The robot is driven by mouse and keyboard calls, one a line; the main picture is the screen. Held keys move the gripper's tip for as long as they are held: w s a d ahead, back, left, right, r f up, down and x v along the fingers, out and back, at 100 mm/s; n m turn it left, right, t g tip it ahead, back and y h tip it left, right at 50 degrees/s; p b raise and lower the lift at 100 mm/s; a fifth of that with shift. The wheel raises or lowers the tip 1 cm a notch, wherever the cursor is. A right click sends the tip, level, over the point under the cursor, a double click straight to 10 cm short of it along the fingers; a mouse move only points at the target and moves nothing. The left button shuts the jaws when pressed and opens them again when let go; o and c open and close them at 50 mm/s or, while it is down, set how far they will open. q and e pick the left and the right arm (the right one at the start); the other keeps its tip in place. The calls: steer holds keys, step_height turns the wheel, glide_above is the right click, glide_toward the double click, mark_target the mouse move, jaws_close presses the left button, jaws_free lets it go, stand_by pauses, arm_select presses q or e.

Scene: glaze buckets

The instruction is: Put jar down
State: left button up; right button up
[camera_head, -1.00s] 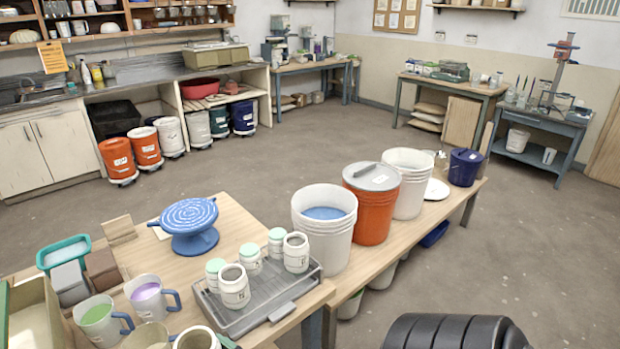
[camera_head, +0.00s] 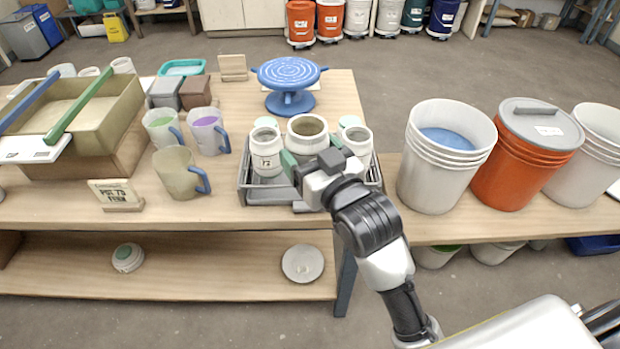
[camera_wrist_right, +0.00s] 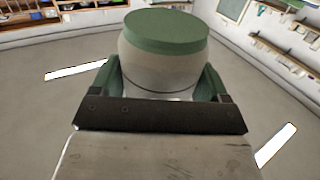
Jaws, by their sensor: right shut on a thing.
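My right gripper (camera_head: 312,168) is shut on a pale jar (camera_head: 306,146) with an open, brownish mouth. The jar is upright at the tray, between other jars; whether its base touches the tray is hidden. The right wrist view shows the held jar (camera_wrist_right: 163,65) between green fingers, with a flat green end. The grey tray (camera_head: 250,196) holds an open jar on the left (camera_head: 267,158) and one on the right (camera_head: 358,146). My left gripper is not in view.
A blue banding wheel (camera_head: 289,78) stands behind the tray. Several mugs and pitchers (camera_head: 178,172) and a small sign (camera_head: 116,196) stand left. White (camera_head: 440,170) and orange (camera_head: 520,165) buckets stand right. The lower shelf (camera_head: 200,270) holds a plate and a lidded jar.

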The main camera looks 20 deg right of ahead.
steer(key=w+d+f, duration=0.1)
steer(key=w+f, duration=0.1)
steer(key=w, duration=0.1)
steer(key=w+d+f, duration=0.1)
steer(key=w+f, duration=0.1)
steer(key=w, duration=0.2)
steer(key=w+d+f, duration=0.1)
steer(key=w+f, duration=0.1)
steer(key=w, duration=0.2)
steer(key=shift+d+f, duration=0.1)
steer(key=shift+f, duration=2.25)
steer(key=o, duration=1.1)
steer(key=shift+f, duration=0.15)
steer(key=shift+s, duration=0.1)
steer(key=v, duration=1.2)
steer(key=shift+b, duration=0.35)
